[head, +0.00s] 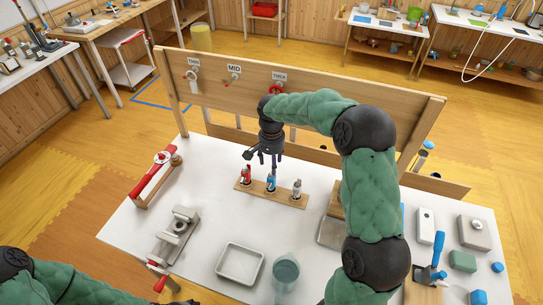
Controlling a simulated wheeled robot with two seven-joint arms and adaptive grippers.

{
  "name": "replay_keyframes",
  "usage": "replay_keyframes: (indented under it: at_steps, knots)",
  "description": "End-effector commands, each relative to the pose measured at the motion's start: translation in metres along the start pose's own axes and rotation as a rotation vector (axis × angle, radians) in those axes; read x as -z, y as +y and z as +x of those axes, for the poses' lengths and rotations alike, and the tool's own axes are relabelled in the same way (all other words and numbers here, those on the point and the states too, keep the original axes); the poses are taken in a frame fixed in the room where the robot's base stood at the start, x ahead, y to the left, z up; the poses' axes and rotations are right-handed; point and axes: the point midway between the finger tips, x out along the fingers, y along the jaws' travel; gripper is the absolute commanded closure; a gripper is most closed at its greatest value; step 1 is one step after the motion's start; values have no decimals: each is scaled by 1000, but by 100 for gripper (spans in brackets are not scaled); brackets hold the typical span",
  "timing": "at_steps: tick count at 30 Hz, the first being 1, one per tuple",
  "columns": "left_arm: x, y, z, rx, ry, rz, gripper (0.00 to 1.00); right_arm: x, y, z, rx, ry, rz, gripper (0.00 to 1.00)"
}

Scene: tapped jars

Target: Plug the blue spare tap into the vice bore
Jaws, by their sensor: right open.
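The blue spare tap (271,183) stands upright in the middle of a wooden rack (290,201) on the white table, between a red tap (246,175) and a grey-white tap (297,187). My right gripper (264,160) is open and points down, just above and behind the blue tap. It looks empty, and I cannot tell how near the fingers are to the tap. The grey metal vice (178,228) stands at the table's left front, its bore too small to make out.
A grey tray (240,263) and a clear jug (286,270) stand at the front. A red-handled tool (153,178) lies at the left. A wooden board with taps labelled THIN, MID and THICK (310,92) rises behind. The table between rack and vice is clear.

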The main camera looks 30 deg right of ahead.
Motion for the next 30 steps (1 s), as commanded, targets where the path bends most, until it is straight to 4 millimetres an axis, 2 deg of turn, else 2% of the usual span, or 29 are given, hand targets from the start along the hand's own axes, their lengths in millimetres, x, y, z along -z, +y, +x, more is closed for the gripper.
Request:
replay_keyframes:
  at_steps: [1, 6, 12, 18, 26, 28, 30]
  knots:
    - [0, -1, 4, 0, 0, 0, 43, 0, 0, 12, -2, -3, 0, 43]
    - [1, -4, 10, 0, 0, 0, 43, -1, 0, 40, -1, -3, -1, 43]
    - [1, -5, 15, 0, 0, 0, 43, 0, 0, 63, 0, -1, -1, 43]
    - [1, -6, 17, 0, 1, 1, 43, 0, 0, 72, 1, -1, -1, 43]
    - [1, -6, 17, 0, 1, 0, 43, 0, 0, 73, 1, 0, -1, 43]
    - [1, -6, 17, 0, 1, 0, 43, 0, 0, 73, 1, 0, -1, 57]
    - [1, -6, 17, 0, 1, 1, 43, 0, 0, 73, 1, 0, -1, 77]
